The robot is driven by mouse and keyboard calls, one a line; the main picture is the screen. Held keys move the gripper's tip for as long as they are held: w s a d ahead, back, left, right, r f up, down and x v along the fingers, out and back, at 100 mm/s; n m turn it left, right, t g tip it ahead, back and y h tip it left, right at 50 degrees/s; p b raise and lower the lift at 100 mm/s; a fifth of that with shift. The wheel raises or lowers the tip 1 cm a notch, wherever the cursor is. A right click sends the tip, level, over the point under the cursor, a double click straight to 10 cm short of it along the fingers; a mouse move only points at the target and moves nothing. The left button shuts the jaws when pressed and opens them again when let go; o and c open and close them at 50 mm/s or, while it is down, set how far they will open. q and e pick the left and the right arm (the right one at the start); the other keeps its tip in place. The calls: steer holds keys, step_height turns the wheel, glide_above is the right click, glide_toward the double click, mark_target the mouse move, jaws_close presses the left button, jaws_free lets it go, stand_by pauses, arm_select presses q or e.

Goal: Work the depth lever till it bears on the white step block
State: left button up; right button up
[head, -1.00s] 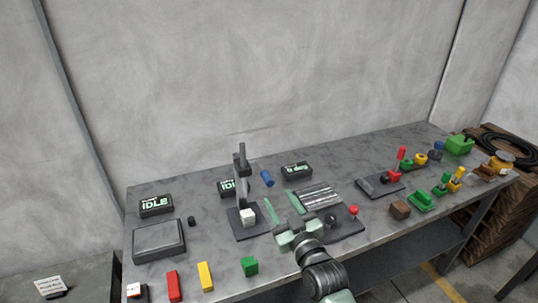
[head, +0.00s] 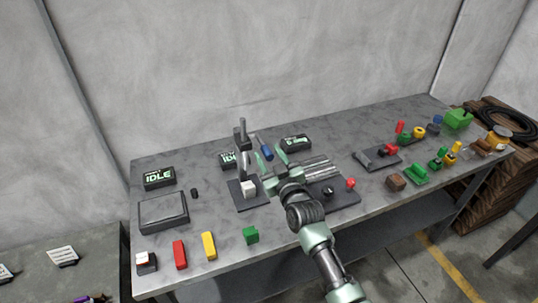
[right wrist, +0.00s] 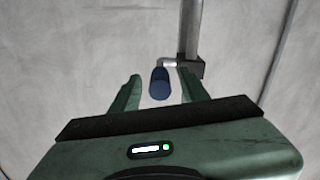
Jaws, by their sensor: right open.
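The depth gauge stand (head: 242,140) has an upright grey post over a dark base (head: 236,200). Its depth lever ends in a blue grip (head: 267,153), to the right of the post. The white step block (head: 249,187) sits on the stand's base, below the post. My right gripper (head: 270,158) is open close to the blue grip. In the right wrist view, the blue grip (right wrist: 160,84) shows between the two green fingers of the gripper (right wrist: 159,78), with gaps on both sides. I cannot tell how far beyond the fingertips it is. My left gripper is out of view.
Displays stand behind, one (head: 159,177) reading IDLE. A plate with a red knob (head: 351,183) lies under and right of my right arm. The table's right end is crowded.

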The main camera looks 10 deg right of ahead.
jaws_close()
stand_by(1.4)
